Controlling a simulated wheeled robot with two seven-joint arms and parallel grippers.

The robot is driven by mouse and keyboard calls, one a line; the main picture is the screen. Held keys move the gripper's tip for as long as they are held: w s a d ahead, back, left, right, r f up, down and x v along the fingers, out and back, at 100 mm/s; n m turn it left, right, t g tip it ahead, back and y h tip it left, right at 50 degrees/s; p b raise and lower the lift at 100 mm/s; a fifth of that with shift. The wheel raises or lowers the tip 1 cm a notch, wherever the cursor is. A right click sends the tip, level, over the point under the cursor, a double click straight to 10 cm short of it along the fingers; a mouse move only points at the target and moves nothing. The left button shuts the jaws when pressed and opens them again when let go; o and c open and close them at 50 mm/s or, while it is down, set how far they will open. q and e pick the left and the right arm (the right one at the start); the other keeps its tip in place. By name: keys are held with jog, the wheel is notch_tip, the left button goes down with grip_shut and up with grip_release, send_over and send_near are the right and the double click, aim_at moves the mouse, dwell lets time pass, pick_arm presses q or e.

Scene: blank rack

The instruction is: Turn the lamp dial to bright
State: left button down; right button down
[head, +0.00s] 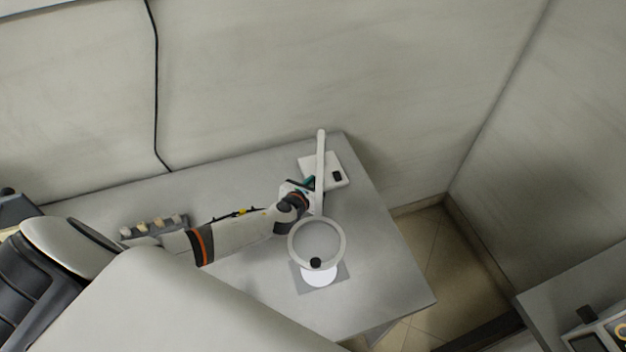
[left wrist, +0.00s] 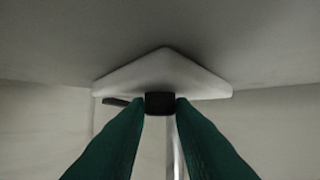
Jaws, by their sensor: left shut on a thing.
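The lamp has a white base (head: 332,160), a pale upright stem (head: 320,150) and a ring-shaped head (head: 292,240). My left gripper (head: 311,183) reaches the near left side of the base, beside the stem. In the left wrist view its green fingers (left wrist: 160,104) are shut on a small black dial (left wrist: 160,99) in front of the white base (left wrist: 165,68). The stem and gripper hide the held dial in the head view. Its pointer and setting cannot be read. My right gripper is not in view.
A grey mat (head: 340,274) with a bright spot lies under the ring. A block with several pegs (head: 155,226) stands at the table's left. The grey table (head: 385,270) is clear at the right. A dark cable (head: 155,80) hangs down the wall.

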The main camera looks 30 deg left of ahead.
pick_arm(q)
jog(key=c, duration=1.3)
grip_release()
jog(key=shift+o, duration=0.2)
jog(key=shift+s, duration=0.1)
jog(key=v, duration=0.7)
jog(key=shift+s+r, duration=0.15)
jog(key=shift+s, duration=0.05)
